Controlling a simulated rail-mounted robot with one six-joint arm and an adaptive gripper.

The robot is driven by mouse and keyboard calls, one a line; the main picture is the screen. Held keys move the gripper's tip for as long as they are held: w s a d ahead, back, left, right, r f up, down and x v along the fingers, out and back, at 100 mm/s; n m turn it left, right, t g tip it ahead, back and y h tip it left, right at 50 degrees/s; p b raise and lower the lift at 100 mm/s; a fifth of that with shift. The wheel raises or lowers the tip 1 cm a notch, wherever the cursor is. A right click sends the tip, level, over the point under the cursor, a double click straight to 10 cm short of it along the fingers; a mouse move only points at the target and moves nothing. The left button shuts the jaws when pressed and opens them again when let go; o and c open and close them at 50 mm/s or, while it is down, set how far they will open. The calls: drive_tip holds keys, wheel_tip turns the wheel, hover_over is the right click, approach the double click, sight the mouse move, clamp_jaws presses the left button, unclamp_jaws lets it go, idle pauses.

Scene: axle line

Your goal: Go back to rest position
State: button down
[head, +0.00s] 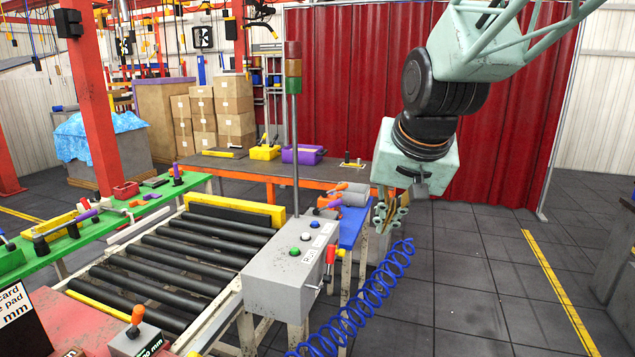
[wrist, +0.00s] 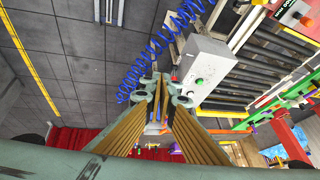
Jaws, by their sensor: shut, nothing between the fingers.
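My gripper (head: 391,214) hangs from my pale green arm at the right of the head view, beside the blue-topped stand and behind the grey control box (head: 290,265). In the wrist view my gripper (wrist: 162,88) points down past the box with its fingers together and nothing between them. Its fingertips are partly small and hard to make out in the head view. The control box carries green, white and blue buttons and a red-handled lever (head: 330,260) on its side. It also shows in the wrist view (wrist: 200,72).
A coiled blue hose (head: 365,300) hangs close to my gripper. A roller conveyor (head: 180,250) lies left of the box, and a signal post (head: 294,130) rises behind it. An orange bench (head: 285,176) stands behind. Open floor (head: 470,270) lies to the right.

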drive_tip(key=s+d+f+b, duration=0.1)
drive_tip(key=s+d, duration=0.1)
drive_tip(key=s, duration=1)
drive_tip(key=s+d+f+n+g+b, duration=0.1)
drive_tip(key=s+d, duration=0.1)
drive_tip(key=s, duration=1)
drive_tip(key=s+d+f+n+g+b, duration=0.1)
drive_tip(key=s+d+f, duration=0.1)
drive_tip(key=s, duration=1)
drive_tip(key=shift+d+h, duration=0.3)
drive_tip(key=shift+d, duration=0.15)
